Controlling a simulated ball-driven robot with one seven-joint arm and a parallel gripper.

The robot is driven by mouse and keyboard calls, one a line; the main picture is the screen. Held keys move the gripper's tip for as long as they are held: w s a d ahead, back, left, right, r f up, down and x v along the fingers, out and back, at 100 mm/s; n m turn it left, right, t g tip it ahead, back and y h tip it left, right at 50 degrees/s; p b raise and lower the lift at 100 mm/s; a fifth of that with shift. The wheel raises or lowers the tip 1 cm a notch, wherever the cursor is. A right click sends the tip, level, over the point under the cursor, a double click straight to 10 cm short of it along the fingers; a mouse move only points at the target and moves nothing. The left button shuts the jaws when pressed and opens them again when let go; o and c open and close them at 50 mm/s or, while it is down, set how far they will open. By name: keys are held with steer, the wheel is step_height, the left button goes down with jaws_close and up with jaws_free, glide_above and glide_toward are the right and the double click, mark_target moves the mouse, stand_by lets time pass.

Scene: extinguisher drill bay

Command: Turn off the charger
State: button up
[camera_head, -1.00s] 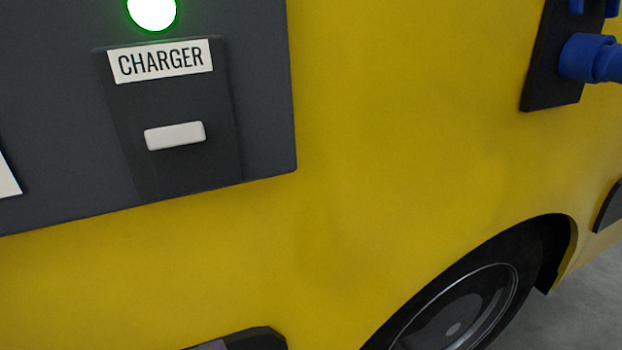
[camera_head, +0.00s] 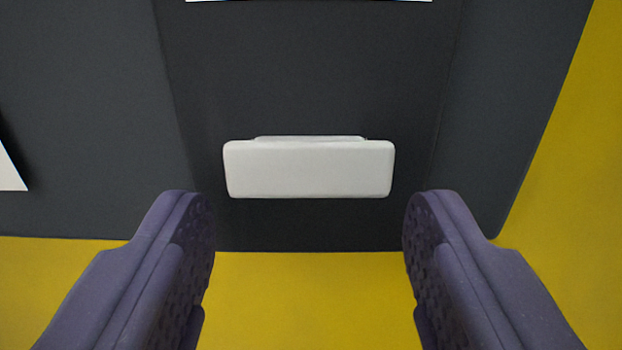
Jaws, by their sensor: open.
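The charger switch (camera_head: 309,170) is a white, wide, rounded bar standing out from a dark grey plate (camera_head: 310,80). It is near the middle of the view. Only the bottom edge of the white label (camera_head: 310,1) above it shows; its words are cut off. The green lamp is out of view now. My gripper (camera_head: 310,215) is open, with one purple-grey finger at the lower left and one at the lower right. The fingertips are just below the bar and wider apart than its ends, and nothing is between them.
The dark panel (camera_head: 80,110) around the plate is flat. Yellow bodywork (camera_head: 305,300) lies below it and to its right (camera_head: 575,150). Part of a white label (camera_head: 8,170) shows at the left edge.

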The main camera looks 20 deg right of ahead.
steer(key=shift+w, duration=0.15)
steer(key=c, duration=1)
steer(key=shift+d+f+b, duration=0.1)
steer(key=shift+f+b, duration=0.2)
steer(key=shift+b, duration=0.25)
steer(key=shift+c, duration=0.2)
steer(key=shift+t+b, duration=0.45)
steer(key=shift+t, duration=0.05)
steer(key=shift+r, duration=0.15)
steer(key=o, duration=1)
steer(key=shift+o, duration=0.2)
